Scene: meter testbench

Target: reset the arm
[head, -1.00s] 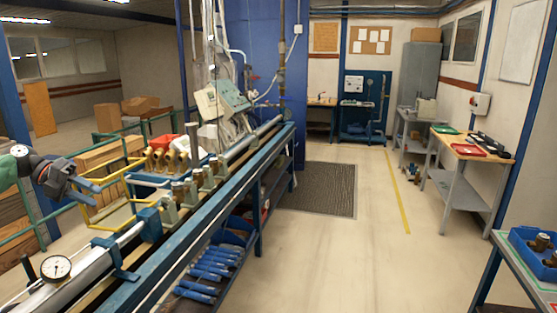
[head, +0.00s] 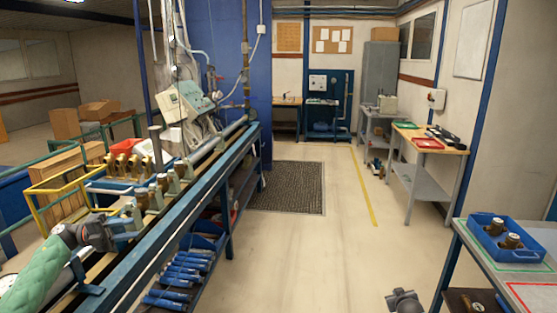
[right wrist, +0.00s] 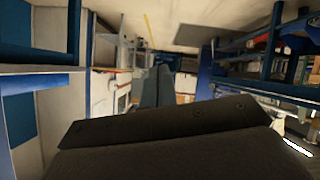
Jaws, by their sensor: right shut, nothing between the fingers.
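My left gripper (head: 124,229) shows in the head view at the lower left, at the end of a green arm. It is over the near part of the long test bench (head: 172,232), in front of the brass meter fittings. Its fingers blend with the bench parts, so their gap is unclear. My right gripper (right wrist: 150,88) shows in the right wrist view, with its fingers together and empty. A dark grey part of it (head: 404,301) shows at the bottom edge of the head view, above the floor, left of the right-hand table.
A blue tray (head: 478,240) with two brass meters stands on the right-hand table. Several blue tubes (head: 185,266) lie on the bench's lower shelf. A yellow frame (head: 42,207) stands left of the bench. The floor (head: 310,255) between bench and table is clear.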

